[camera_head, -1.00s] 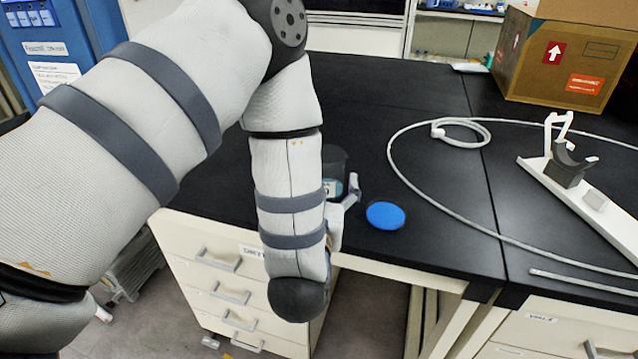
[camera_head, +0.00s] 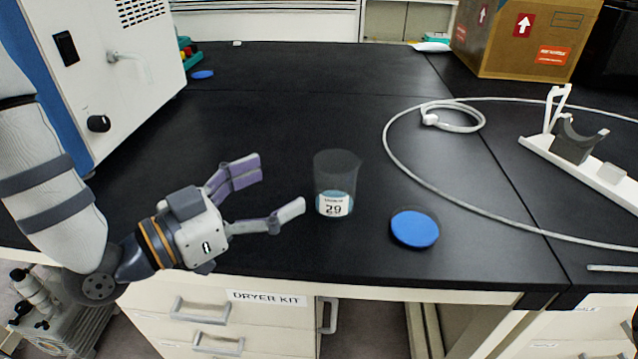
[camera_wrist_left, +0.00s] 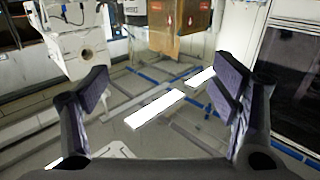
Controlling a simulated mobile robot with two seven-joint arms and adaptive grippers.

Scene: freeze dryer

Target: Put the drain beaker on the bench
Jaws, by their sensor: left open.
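The beaker (camera_head: 336,172), a clear smoky cup with a white label reading 29 and a blue band low down, stands upright on the black bench (camera_head: 300,120) near its front edge. I take it to be the drain beaker. My left gripper (camera_head: 273,190) is open and empty, just left of the beaker, its fingers pointing right. The fingers look apart from the beaker. In the left wrist view the two spread finger pads (camera_wrist_left: 160,92) have nothing between them, and the beaker cannot be made out there. My right gripper is not in view.
A blue disc (camera_head: 414,229) lies right of the beaker. A pale hose (camera_head: 470,214) curves across the right side, near a white stand (camera_head: 590,175). A cardboard box (camera_head: 520,40) stands at the back right, a white machine (camera_head: 110,70) at the left. The bench behind the beaker is clear.

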